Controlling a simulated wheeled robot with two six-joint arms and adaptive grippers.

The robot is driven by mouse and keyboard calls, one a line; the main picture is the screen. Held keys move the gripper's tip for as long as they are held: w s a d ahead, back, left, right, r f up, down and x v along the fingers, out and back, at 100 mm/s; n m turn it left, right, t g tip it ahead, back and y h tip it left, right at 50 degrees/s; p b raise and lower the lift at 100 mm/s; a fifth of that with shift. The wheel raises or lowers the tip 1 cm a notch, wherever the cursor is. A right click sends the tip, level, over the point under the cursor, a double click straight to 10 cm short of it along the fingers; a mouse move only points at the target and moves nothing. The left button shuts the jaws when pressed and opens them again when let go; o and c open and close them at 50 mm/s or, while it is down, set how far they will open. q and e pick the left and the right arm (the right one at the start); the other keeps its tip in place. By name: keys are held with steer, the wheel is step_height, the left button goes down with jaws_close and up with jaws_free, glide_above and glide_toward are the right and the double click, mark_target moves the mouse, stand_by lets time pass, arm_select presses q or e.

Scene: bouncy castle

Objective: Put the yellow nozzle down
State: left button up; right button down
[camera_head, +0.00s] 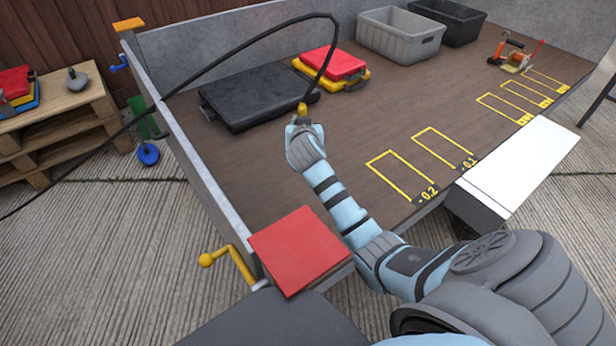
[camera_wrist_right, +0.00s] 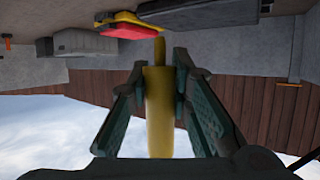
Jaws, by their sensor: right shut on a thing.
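The yellow nozzle (camera_head: 302,107) shows just beyond the tip of my right arm in the head view, above the brown bed of the trailer. A black hose (camera_head: 250,36) runs up from it and arcs away to the left. My right gripper (camera_head: 303,122) is shut on the nozzle. In the right wrist view the yellow nozzle (camera_wrist_right: 158,115) lies between the two green-grey fingers of the gripper (camera_wrist_right: 160,65). The gripper covers part of the nozzle in the head view. My left gripper is out of view.
A black case (camera_head: 255,97) and a red-and-yellow case (camera_head: 330,65) lie behind the nozzle. Grey and black crates (camera_head: 400,38) stand farther back. Yellow marked outlines (camera_head: 400,178) on the bed are empty. A grey side wall (camera_head: 195,160) borders the left.

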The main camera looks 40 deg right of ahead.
steer(key=shift+w+f+m+g+h+b, duration=0.2)
steer(key=shift+f+m+g+h+b, duration=0.2)
steer(key=shift+f+m+h+b, duration=0.25)
steer(key=shift+w+f, duration=0.1)
steer(key=shift+f, duration=0.15)
step_height(320, 180, down, 8)
steer(key=r+b, duration=0.1)
steer(key=b, duration=0.3)
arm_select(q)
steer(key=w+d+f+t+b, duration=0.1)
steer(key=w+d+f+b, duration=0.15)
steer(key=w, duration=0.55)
arm_select(e)
steer(key=b, duration=0.1)
glide_above(303, 186)
steer(key=shift+m+g+h, duration=0.25)
steer(key=shift+g, duration=0.05)
step_height(303, 186, down, 7)
steer(key=shift+f, duration=0.15)
step_height(303, 186, down, 5)
steer(key=b, duration=0.3)
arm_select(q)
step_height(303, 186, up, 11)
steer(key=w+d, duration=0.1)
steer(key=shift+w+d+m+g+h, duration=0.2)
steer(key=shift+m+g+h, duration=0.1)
